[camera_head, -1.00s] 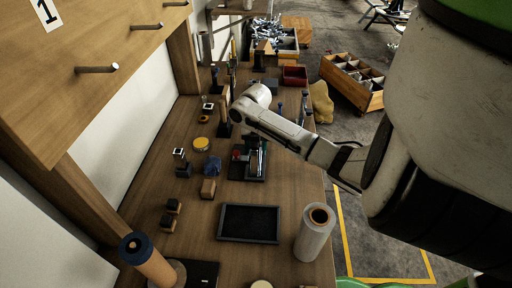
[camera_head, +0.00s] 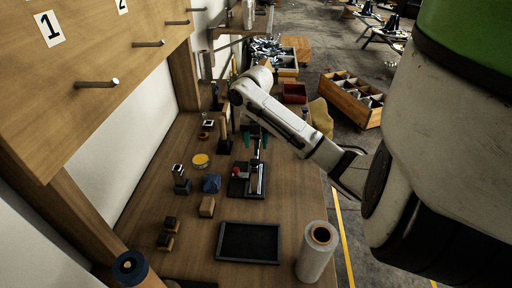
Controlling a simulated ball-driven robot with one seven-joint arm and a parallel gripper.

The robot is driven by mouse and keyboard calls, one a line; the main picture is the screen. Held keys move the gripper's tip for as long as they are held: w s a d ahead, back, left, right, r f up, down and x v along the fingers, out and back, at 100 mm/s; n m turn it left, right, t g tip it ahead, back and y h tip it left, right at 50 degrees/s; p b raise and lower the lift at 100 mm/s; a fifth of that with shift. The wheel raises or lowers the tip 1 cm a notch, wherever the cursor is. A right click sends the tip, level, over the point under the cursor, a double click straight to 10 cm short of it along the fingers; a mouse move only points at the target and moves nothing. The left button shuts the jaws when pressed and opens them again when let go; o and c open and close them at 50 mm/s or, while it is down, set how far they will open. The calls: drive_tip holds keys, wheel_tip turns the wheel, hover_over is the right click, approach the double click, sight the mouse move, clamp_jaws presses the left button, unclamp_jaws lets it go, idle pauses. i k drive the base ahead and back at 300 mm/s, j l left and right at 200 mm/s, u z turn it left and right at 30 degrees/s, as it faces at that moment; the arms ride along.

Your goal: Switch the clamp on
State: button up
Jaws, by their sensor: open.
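The clamp (camera_head: 247,184) stands on the wooden bench as a small device with a black base, a red knob on its left and a metal upright part. My gripper (camera_head: 255,143) points down just behind and above the clamp, with green fingertips apart. A dark upright part shows between or beyond the fingers, and I cannot tell whether they touch it. My white arm reaches in from the right and hides part of the bench behind.
A black tray (camera_head: 248,243) and a roll of clear film (camera_head: 317,251) stand in front. A yellow lid (camera_head: 200,160), a blue object (camera_head: 211,183) and small wooden blocks (camera_head: 207,206) lie to the left.

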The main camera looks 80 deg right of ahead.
sight(236, 174)
drive_tip(key=k+l, duration=0.5)
drive_tip(key=k, duration=0.15)
drive_tip(key=k+l, duration=0.55)
drive_tip(key=k, duration=0.15)
